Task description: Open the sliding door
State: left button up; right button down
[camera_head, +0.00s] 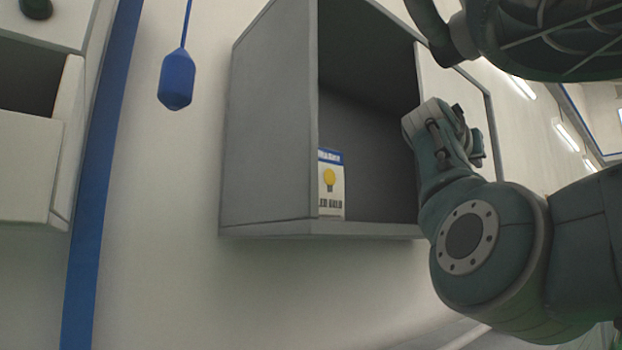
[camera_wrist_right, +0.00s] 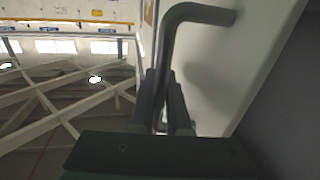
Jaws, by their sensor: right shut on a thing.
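A grey wall cabinet (camera_head: 268,130) stands open at its left part in the head view. Its pale sliding door (camera_head: 455,95) is at the right side, partly hidden behind my right arm. In the right wrist view the door (camera_wrist_right: 215,70) carries a dark bent bar handle (camera_wrist_right: 168,50). My right gripper (camera_wrist_right: 163,112) is shut on the handle, with one finger on each side of the bar. In the head view my right gripper's fingers are hidden by my wrist. My left gripper is not in view.
A small white box with a yellow bulb picture (camera_head: 331,188) stands inside the cabinet at its left front. A blue pull weight (camera_head: 177,80) hangs on a cord left of the cabinet. A pale unit with an open recess (camera_head: 30,165) is at the far left.

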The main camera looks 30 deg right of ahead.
jog(key=shift+s+d, duration=0.1)
jog(key=c, duration=0.9)
grip_release()
jog(key=b+v, duration=0.7)
jog(key=v, duration=0.3)
jog(key=shift+b, duration=0.4)
jog(key=shift+r, duration=0.1)
